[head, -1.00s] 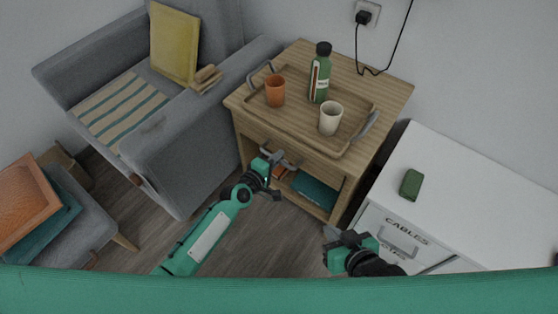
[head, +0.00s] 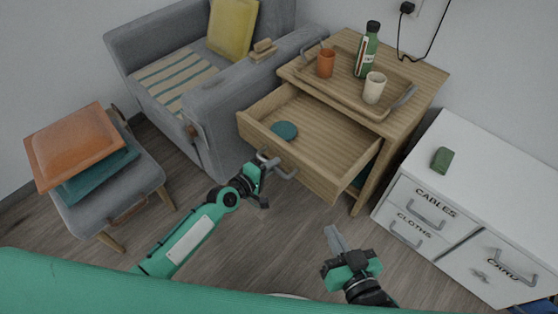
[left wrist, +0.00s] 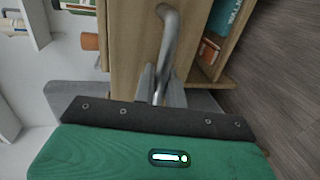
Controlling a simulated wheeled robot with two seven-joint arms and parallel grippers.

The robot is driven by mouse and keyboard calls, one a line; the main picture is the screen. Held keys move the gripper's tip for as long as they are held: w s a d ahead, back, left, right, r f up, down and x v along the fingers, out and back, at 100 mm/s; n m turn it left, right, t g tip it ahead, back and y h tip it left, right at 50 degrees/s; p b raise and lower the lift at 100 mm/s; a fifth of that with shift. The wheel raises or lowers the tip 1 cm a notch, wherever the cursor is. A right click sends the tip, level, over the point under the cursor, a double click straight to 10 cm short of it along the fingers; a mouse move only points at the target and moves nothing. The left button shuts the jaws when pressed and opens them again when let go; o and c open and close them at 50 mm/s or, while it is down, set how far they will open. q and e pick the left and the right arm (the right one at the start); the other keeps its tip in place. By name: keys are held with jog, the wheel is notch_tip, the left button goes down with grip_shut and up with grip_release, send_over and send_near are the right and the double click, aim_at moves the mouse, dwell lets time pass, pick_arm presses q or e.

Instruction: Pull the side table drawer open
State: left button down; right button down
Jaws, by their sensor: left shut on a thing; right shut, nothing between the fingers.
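The wooden side table (head: 425,80) stands by the wall, with its drawer (head: 330,130) pulled well out toward me. A round teal object (head: 284,131) lies inside the drawer near its left side. My left gripper (head: 266,164) is shut on the grey drawer handle (head: 285,173) at the drawer front. In the left wrist view the curved handle (left wrist: 167,45) runs between the fingers, in front of the wooden drawer front (left wrist: 133,50). My right gripper (head: 333,240) is shut and empty, low in front of the table, apart from everything.
A tray (head: 335,83) on the table top holds an orange cup (head: 326,63), a green bottle (head: 367,50) and a white cup (head: 374,88). A white cabinet (head: 490,170) stands at right, a grey armchair (head: 215,110) at left. Floor (head: 270,240) before the drawer is clear.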

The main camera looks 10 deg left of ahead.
pick_arm(q)
jog(key=f+v, duration=0.1)
jog(key=v, duration=0.5)
jog(key=shift+s+a, duration=0.15)
jog(key=shift+s, duration=0.15)
pick_arm(e)
jog(key=shift+a+r, duration=0.1)
jog(key=shift+r, duration=0.1)
pick_arm(q)
jog(key=shift+f, duration=0.1)
pick_arm(e)
jog(key=shift+r, duration=0.1)
pick_arm(q)
jog(key=c, duration=1.5)
grip_release()
jog(key=shift+c, duration=0.2)
